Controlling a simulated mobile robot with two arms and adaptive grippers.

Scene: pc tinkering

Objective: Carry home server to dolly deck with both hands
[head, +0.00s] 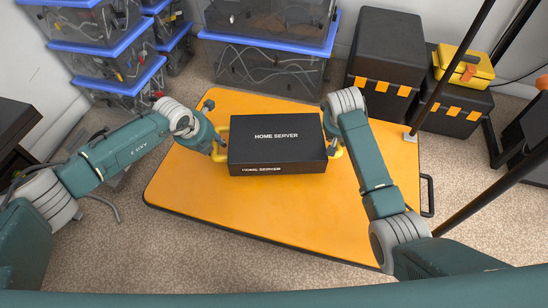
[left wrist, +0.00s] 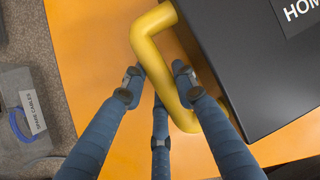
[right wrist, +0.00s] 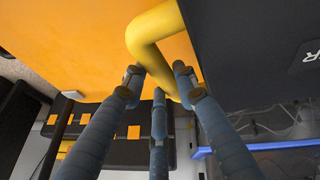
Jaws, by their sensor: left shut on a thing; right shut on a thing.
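The home server (head: 277,146) is a black box with white lettering and a yellow handle on each short side. In the head view it is over the orange dolly deck (head: 215,218); I cannot tell whether it touches the deck. My left gripper (head: 219,144) is shut on the left yellow handle, which shows in the left wrist view (left wrist: 150,50). My right gripper (right wrist: 160,85) is shut on the other yellow handle (right wrist: 155,30); in the head view my right arm mostly hides it.
Clear bins with blue lids (head: 265,70) stand behind the deck. Black cases with orange marks (head: 384,55) stand at the back right, one with a yellow toolbox (head: 465,65) on it. A black pole (head: 450,70) rises at the deck's right. The front of the deck is bare.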

